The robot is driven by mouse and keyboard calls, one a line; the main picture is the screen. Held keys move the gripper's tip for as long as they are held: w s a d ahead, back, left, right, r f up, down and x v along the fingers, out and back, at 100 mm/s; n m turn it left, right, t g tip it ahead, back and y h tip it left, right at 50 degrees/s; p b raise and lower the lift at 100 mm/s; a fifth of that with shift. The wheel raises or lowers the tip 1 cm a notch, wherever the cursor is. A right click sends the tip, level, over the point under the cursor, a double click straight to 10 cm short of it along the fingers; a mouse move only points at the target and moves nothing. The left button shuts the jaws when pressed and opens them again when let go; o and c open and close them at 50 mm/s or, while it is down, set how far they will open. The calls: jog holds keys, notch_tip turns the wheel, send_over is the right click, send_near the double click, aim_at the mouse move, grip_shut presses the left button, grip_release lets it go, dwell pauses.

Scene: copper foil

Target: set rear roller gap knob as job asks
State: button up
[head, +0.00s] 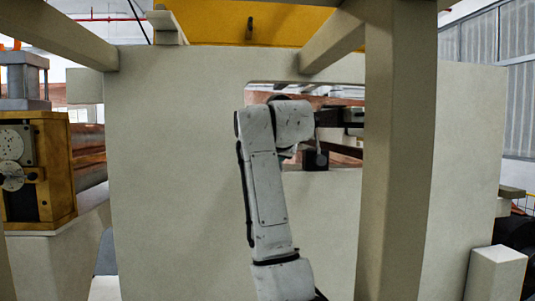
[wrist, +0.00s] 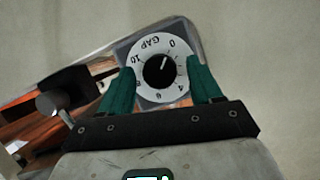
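The gap knob (wrist: 158,72) is black and round, on a white dial (wrist: 148,91) marked GAP with numbers from 0 to 10, which appear turned over in the wrist view. Its white pointer line points toward the 0. My gripper (wrist: 160,67) is open, with one green finger on each side of the dial; the knob lies between them. I cannot tell whether the fingers touch anything. In the head view my arm reaches to an opening in the pale wall, and the knob and fingertips are not visible there.
A ball-ended lever (wrist: 50,102) on a dark block lies left of the fingers; copper-coloured surfaces lie below it. In the head view, a pale post (head: 393,160) stands right of my arm. A yellow-brown machine (head: 48,165) with round dials stands at the left.

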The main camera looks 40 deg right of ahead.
jog(key=shift+r, duration=0.1)
jog(key=b+v, duration=0.3)
jog(key=v, duration=0.7)
jog(key=shift+s+b, duration=0.3)
jog(key=shift+b, duration=0.1)
jog(key=shift+a, duration=0.15)
